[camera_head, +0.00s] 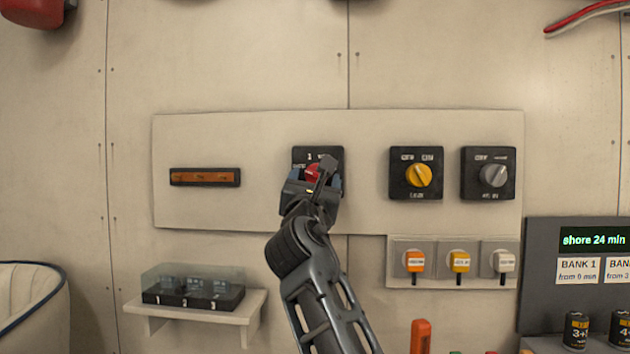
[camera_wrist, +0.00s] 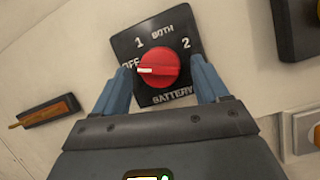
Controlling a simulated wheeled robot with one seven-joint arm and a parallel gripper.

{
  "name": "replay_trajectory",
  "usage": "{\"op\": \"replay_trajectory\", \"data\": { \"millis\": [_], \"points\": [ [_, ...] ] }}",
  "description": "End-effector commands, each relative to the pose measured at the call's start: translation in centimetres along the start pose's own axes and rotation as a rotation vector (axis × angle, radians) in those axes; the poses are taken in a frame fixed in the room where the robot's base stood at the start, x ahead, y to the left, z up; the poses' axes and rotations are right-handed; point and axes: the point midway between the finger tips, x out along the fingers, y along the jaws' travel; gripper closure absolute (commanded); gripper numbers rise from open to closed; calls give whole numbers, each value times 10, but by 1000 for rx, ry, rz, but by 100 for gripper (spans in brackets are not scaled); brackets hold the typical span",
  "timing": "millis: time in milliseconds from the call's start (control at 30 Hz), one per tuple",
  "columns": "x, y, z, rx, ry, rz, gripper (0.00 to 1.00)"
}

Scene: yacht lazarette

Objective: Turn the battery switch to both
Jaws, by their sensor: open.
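The battery switch has a red round knob (camera_wrist: 158,68) on a black square plate (camera_wrist: 125,45), marked OFF, 1, BOTH, 2 and BATTERY. The white pointer mark on the knob points left at OFF. In the head view the plate (camera_head: 300,155) is partly hidden by my gripper, and only a bit of the red knob (camera_head: 313,173) shows. My gripper (camera_wrist: 160,85) is open, its blue fingers on either side of the knob's lower part. I cannot tell whether the fingers touch the knob.
Right of the switch are a yellow-knobbed switch (camera_head: 417,175) and a grey-knobbed switch (camera_head: 494,176). An orange bar fixture (camera_head: 205,177) is at left. Below are several plugs (camera_head: 460,262), a shelf with a clear-covered block (camera_head: 193,289), and a display (camera_head: 594,240) at right.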

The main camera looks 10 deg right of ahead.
Motion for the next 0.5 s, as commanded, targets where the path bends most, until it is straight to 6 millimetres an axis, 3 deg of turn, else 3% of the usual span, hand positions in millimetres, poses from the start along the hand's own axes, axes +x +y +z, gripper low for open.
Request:
{"op": "replay_trajectory", "data": {
  "millis": [233,500],
  "points": [
    [1,0,0,0,0,0,26],
    [1,0,0,1,1,0,51]
  ]
}}
